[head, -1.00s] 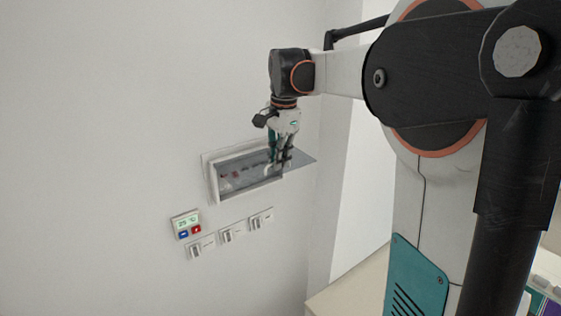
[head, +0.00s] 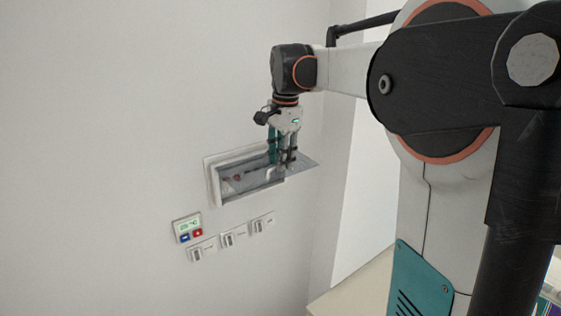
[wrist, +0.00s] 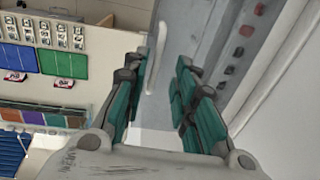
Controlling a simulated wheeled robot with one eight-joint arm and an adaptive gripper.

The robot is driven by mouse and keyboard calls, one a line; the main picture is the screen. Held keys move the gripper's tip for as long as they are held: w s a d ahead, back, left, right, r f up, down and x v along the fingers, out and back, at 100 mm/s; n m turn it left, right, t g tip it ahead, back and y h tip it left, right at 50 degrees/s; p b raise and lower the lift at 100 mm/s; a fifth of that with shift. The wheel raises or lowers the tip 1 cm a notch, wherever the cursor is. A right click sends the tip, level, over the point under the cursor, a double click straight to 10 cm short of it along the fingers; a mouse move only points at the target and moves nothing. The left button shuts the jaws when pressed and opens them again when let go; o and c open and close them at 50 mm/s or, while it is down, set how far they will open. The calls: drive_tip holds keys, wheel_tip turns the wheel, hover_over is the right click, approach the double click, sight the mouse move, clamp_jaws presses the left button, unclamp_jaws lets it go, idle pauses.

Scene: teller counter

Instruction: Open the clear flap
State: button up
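The clear flap (head: 303,162) is a greyish see-through panel on a shallow wall box (head: 213,186). It stands out from the box, its far corner past the box's right end, so it looks at least partly open. In the wrist view the flap (wrist: 190,22) lies ahead of the fingers, with a slim white handle (wrist: 157,68) on it. My gripper (head: 281,162) is at the flap, pointing down. In the wrist view its teal fingers (wrist: 160,72) are apart, with the handle between them, nearer the left finger. I cannot tell whether they touch it.
Red and dark switches (wrist: 238,50) show inside the box. Below it on the wall are a small display panel (head: 187,228) with blue and red buttons and a row of three switch plates (head: 233,236). A pale counter (head: 350,285) stands at the lower right. The wall left of the box is bare.

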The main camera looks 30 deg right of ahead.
wheel_tip(320, 180, up, 10)
drive_tip(key=s, duration=0.1)
drive_tip(key=shift+r, duration=0.25)
drive_tip(key=shift+s+a, duration=0.1)
idle(0.3)
